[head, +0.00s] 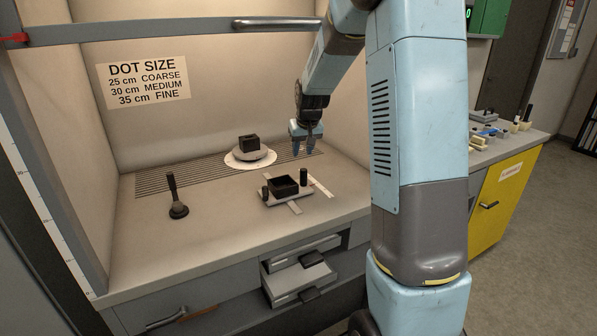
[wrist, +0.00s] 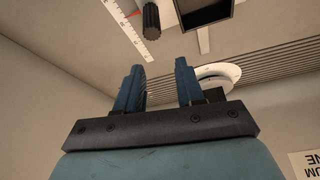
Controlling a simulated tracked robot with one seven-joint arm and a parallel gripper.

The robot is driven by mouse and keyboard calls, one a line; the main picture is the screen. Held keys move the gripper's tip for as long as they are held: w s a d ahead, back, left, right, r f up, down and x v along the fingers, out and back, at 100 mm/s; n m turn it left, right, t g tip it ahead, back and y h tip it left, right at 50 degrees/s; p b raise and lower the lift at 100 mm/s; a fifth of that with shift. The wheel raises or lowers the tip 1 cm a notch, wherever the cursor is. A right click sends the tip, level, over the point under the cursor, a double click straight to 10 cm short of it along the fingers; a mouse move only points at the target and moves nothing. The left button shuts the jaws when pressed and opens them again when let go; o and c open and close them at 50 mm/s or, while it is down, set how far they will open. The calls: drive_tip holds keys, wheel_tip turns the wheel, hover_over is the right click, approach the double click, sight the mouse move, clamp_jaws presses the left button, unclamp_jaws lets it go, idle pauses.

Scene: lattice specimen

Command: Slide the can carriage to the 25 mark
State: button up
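The likely can carriage (head: 271,202) is a grey plate on the hood floor, carrying a black square open holder (head: 284,188) and two upright black knobs. It sits across a pale rail, with a white scale (head: 321,188) at its right. The wrist view shows one ribbed black knob (wrist: 150,18), the holder (wrist: 204,12) and the scale (wrist: 122,25) with a red pointer; the numbers are too small to read. My gripper (head: 303,150) hangs above and behind the carriage, apart from it. Its blue fingers (wrist: 160,75) are open with nothing between them.
A white disc (head: 236,163) with a grey round stand and black block is behind the carriage, near slots in the floor. A black-handled tool (head: 173,190) stands at left. A sign (head: 143,81) lists dot sizes. A sash bar (head: 170,30) crosses above; drawers (head: 300,277) stand open below.

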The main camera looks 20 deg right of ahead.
approach(286, 183)
drive_tip(key=w+d+f, duration=0.2)
drive_tip(key=f, duration=0.1)
drive_tip(key=w+d+f, duration=0.2)
drive_tip(key=d, duration=0.1)
drive_tip(key=shift+w+d+f, duration=0.1)
drive_tip(key=shift+w+f, duration=0.3)
drive_tip(key=shift+c, duration=0.4)
clamp_jaws()
idle(0.6)
drive_tip(key=shift+o, duration=0.4)
unclamp_jaws()
